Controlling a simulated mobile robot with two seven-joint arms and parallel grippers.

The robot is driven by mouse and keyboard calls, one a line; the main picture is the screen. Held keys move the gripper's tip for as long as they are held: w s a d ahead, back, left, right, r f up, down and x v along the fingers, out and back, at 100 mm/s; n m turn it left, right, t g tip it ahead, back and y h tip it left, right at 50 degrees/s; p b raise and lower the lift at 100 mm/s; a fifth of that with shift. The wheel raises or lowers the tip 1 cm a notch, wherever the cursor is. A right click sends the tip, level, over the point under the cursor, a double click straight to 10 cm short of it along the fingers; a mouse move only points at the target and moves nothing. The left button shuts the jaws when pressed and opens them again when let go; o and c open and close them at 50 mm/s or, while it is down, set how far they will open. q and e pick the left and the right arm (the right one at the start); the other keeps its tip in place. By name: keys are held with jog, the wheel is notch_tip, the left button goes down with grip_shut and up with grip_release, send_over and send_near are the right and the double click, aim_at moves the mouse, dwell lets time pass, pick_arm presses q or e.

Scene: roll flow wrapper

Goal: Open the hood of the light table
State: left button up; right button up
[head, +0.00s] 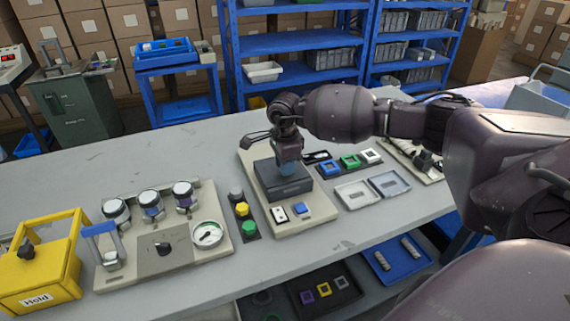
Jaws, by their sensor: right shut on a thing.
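The light table is a beige panel (313,218) on the grey workbench, with a dark box-like hood (285,187) in its middle. The hood sits low and level on the panel and looks closed. My right gripper (287,164) reaches down from above onto the back top part of the hood. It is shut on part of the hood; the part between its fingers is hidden. My left gripper is not in view.
A yellow box (38,269) is at far left. Coloured frames (350,161) and two grey trays (356,195) lie right. My right arm spans the upper right.

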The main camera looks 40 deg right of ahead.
jog(key=shift+w, duration=0.15)
grip_shut()
jog(key=w+b, duration=0.2)
jog(key=w+d, duration=0.1)
jog(key=shift+w+f+b, duration=0.25)
jog(key=shift+f+b, duration=0.15)
jog(key=w+b, duration=0.1)
jog(key=w, duration=0.1)
jog(key=w+d+b, duration=0.1)
jog(key=w+b, duration=0.1)
jog(key=w, duration=0.1)
jog(key=w+b, duration=0.1)
jog(key=w, duration=0.1)
jog(key=shift+w+d+b, duration=0.25)
jog(key=shift+d+b, duration=0.1)
jog(key=shift+w+d+r, duration=0.1)
jog(key=shift+w+r, duration=0.15)
jog(key=shift+w, duration=0.25)
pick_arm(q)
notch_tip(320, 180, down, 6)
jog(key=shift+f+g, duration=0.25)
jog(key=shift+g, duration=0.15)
pick_arm(e)
jog(key=shift+r, duration=0.25)
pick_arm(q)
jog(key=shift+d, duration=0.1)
